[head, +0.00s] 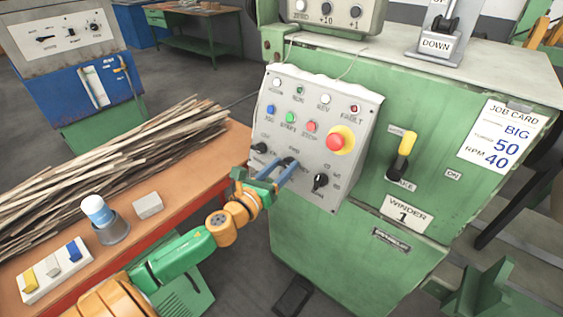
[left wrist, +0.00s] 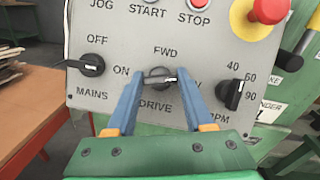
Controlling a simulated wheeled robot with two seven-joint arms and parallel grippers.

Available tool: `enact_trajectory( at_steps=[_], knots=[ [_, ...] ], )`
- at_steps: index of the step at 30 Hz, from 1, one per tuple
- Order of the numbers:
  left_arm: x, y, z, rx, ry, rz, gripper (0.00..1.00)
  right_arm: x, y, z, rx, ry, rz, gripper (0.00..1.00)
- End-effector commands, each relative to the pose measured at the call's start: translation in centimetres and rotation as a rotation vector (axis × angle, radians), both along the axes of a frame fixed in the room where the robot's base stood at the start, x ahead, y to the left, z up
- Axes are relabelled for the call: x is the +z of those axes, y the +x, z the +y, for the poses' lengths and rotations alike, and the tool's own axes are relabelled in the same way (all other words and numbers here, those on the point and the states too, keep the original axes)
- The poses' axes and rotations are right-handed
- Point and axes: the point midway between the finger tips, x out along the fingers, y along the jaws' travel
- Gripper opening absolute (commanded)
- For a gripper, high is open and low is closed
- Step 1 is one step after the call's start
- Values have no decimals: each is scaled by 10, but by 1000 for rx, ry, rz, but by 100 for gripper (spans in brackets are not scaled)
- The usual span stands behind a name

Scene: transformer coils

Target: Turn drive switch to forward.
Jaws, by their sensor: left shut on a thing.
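The drive switch (left wrist: 160,76) is a dark round knob with a light-edged bar, on the grey control panel (head: 345,110). FWD is printed above it and DRIVE below it. Its bar lies about level in the left wrist view; a label at its right is partly hidden by a finger. My left gripper (left wrist: 161,84) has its two blue fingers on either side of the knob, shut on it. In the head view the left gripper (head: 280,170) reaches the panel's lower middle, and its fingers partly hide the switch. My right gripper is not in view.
The mains switch (left wrist: 92,65) is left of the drive switch and the RPM knob (left wrist: 232,93) is right. A red emergency button (head: 341,140) sits above, beside a yellow-handled lever (head: 405,145). An orange-edged bench (head: 180,197) with wood strips (head: 100,165) stands left.

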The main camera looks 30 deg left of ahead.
Motion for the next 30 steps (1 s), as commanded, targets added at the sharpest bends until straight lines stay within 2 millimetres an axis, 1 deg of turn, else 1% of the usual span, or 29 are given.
enact_trajectory(
  at_steps=[1,14,30],
  knots=[
    [5,0,-1,16,-41,3,0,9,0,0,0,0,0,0],
    [7,0,-2,169,-419,33,0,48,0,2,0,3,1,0],
    [9,1,-3,358,-882,69,0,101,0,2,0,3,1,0]
  ],
)
